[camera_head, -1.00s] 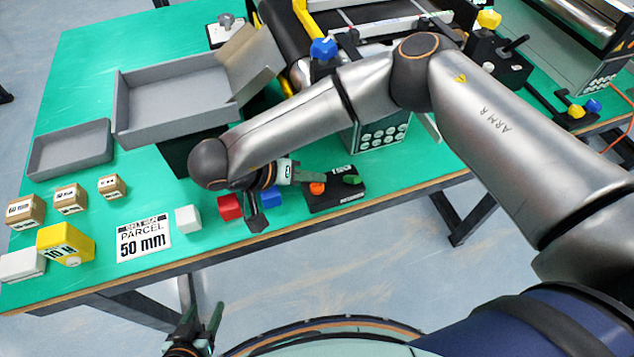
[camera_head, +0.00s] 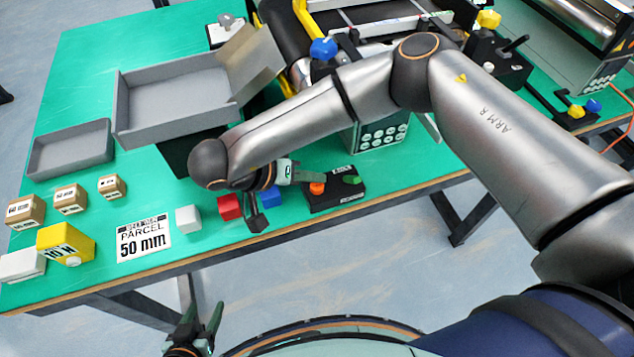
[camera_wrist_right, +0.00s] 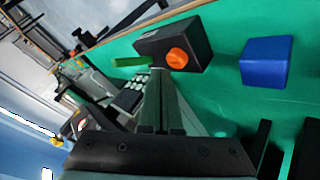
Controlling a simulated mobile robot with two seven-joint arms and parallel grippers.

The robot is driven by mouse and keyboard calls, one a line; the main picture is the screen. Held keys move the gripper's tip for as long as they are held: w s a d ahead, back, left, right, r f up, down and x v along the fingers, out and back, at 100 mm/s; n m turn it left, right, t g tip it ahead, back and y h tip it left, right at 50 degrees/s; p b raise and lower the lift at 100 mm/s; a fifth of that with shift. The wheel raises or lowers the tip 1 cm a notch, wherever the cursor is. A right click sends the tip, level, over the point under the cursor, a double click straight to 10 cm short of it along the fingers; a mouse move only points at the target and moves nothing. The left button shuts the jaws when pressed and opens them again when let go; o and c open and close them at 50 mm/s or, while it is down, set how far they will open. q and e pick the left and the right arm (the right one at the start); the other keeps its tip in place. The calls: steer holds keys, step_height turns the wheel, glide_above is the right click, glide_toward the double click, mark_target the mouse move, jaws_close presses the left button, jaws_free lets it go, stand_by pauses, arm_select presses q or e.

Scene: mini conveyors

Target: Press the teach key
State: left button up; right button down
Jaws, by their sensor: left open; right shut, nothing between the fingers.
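A small black box (camera_head: 345,195) sits near the table's front edge, with an orange knob (camera_head: 317,188) and a green key (camera_head: 352,180) on top. In the right wrist view the black box (camera_wrist_right: 150,48) shows its orange knob (camera_wrist_right: 177,58) and the green key (camera_wrist_right: 130,61) jutting from its side. My right gripper (camera_head: 318,177) is shut and empty, its fingertips close behind the orange knob and short of the green key. Its fingers (camera_wrist_right: 160,78) point toward the box in the wrist view; I cannot tell whether they touch it. My left gripper (camera_head: 205,318) is open, low in front of the table.
A blue block (camera_head: 270,197), red block (camera_head: 230,207) and white block (camera_head: 188,219) stand left of the box. The blue block (camera_wrist_right: 265,62) is beside it in the wrist view. A keypad panel (camera_head: 380,135) stands behind. Grey trays (camera_head: 72,150) are at left.

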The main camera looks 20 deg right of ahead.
mark_target(312, 189)
steer(key=shift+f, duration=0.1)
steer(key=shift+f+b, duration=0.35)
steer(key=shift+b, duration=0.2)
steer(key=shift+f+b, duration=0.5)
stand_by(0.6)
steer(key=shift+r, duration=0.15)
steer(key=shift+r+p, duration=0.45)
steer(key=shift+r, duration=0.3)
steer(key=shift+r+p, duration=1.5)
steer(key=shift+r, duration=1.05)
